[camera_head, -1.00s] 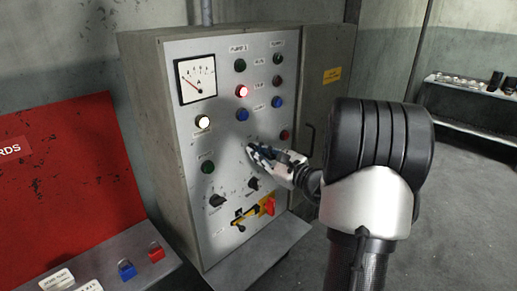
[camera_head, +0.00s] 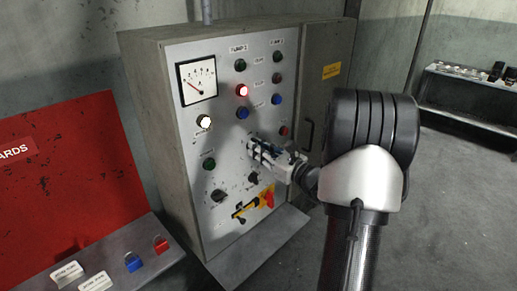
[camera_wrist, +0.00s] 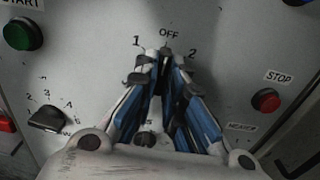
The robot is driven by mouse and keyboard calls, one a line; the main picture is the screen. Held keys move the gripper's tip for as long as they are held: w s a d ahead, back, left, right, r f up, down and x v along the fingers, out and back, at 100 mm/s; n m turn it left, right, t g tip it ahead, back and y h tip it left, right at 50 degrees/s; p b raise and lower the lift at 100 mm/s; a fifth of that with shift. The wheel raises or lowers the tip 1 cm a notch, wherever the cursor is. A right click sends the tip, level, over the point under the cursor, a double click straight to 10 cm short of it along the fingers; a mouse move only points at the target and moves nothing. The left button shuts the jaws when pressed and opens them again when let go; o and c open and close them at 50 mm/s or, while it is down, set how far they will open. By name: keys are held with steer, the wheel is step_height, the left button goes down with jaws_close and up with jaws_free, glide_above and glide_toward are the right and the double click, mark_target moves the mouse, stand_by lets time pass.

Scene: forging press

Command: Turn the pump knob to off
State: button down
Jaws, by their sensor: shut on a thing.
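The pump knob (camera_wrist: 165,61) is a small dark knob on the grey panel, under the marks 1, OFF and 2. In the wrist view it is mostly covered by my fingertips. My gripper (camera_wrist: 165,56) is shut on it, with a blue-and-white finger on each side. In the head view my gripper (camera_head: 254,148) reaches the panel from the right and hides the knob. Which mark the knob points to cannot be made out.
The control cabinet (camera_head: 160,110) carries a gauge (camera_head: 197,80), lamps and buttons. A yellow-backed red switch (camera_head: 267,198) sits below. A red board (camera_head: 65,170) stands left.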

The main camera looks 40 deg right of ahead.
steer(key=c, duration=1.7)
jaws_free()
steer(key=s, duration=0.8)
steer(key=s+d, duration=0.1)
steer(key=s, duration=0.3)
steer(key=shift+a, duration=0.1)
